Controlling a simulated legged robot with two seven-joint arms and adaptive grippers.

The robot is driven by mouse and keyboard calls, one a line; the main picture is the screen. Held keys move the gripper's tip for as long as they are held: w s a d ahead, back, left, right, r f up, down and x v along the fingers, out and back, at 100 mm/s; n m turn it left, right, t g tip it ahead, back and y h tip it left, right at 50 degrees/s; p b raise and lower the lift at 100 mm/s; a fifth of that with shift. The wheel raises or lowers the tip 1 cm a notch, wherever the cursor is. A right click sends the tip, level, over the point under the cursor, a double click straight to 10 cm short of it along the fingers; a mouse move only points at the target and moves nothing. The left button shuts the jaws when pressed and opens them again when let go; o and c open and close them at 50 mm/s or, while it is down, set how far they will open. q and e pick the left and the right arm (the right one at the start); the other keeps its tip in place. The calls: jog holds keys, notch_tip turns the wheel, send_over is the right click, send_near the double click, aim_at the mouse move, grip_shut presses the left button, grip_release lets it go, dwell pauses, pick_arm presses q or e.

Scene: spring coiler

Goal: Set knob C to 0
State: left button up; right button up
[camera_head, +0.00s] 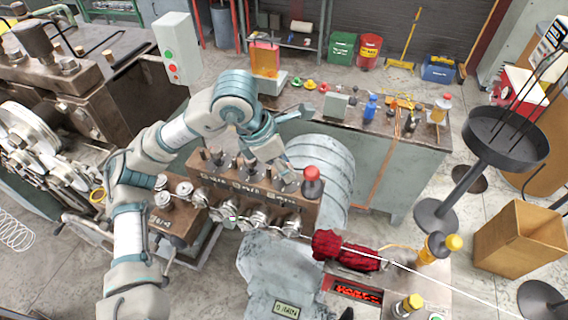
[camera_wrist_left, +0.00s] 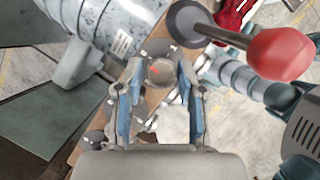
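A brown control panel (camera_head: 262,198) carries a row of metal knobs on its top and several round dials on its front. Lettering runs along it, too small to read for certain, so I cannot tell which knob is C. My left gripper (camera_head: 272,150) reaches in from the left above the panel's top; its fingertips partly merge with the knobs. In the left wrist view, my left gripper (camera_wrist_left: 162,90) has its two blue fingers spread apart. A round metal knob (camera_wrist_left: 160,71) with a red mark sits between and just beyond the tips. My right gripper is not in view.
A red-balled lever (camera_head: 312,174) stands at the panel's right end and also shows close by in the left wrist view (camera_wrist_left: 284,54). A smaller brown box (camera_head: 172,222) with knobs is left of the panel. A ribbed grey cylinder (camera_head: 325,165) stands behind.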

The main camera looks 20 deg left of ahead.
pick_arm(q)
jog(key=shift+o, duration=0.6)
jog(key=shift+w, duration=0.1)
jog(key=shift+r, duration=0.1)
jog(key=v, duration=1.1)
jog(key=shift+a+r, duration=0.3)
